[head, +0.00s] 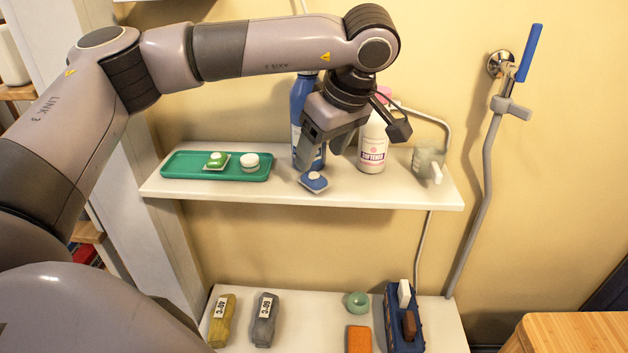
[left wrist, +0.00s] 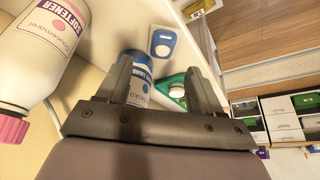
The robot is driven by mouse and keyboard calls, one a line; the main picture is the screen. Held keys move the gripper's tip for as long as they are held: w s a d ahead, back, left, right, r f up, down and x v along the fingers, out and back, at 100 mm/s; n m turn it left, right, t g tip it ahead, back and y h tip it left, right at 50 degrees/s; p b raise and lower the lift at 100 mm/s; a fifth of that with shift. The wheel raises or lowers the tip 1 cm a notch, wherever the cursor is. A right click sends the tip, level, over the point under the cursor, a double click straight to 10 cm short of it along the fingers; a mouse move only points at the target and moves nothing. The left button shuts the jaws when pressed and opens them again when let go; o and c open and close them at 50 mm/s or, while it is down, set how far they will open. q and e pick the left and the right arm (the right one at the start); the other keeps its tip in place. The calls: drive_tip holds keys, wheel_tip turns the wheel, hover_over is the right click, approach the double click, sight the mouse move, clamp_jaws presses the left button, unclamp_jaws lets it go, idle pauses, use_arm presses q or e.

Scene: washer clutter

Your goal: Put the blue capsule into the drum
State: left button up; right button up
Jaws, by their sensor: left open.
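The blue capsule (head: 314,182), blue on a pale base, lies on the upper shelf at its front edge. It also shows in the left wrist view (left wrist: 162,43), just beyond the fingertips. My left gripper (head: 321,155) points down over the shelf, a little above and behind the capsule. Its two fingers are apart in the left wrist view (left wrist: 160,70), with nothing gripped between them. The capsule looks apart from the fingers, but the exact gap is hard to tell. I see no drum in either view. My right gripper is not in view.
A blue bottle (head: 302,100) and a softener bottle (head: 374,142) stand close around my left gripper. A green tray (head: 190,173) holds a green capsule (head: 216,159) and a white tablet (head: 249,161). Several items lie on the lower shelf (head: 310,325).

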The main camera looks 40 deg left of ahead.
use_arm(q)
drive_tip(key=x, duration=0.5)
drive_tip(key=shift+a+f+p, duration=0.1)
drive_tip(key=shift+f+p, duration=0.1)
drive_tip(key=shift+p, duration=0.15)
drive_tip(key=c, duration=1.2)
drive_tip(key=shift+r, duration=0.1)
wheel_tip(320, 180, up, 20)
drive_tip(key=p, duration=0.1)
drive_tip(key=shift+p, duration=0.3)
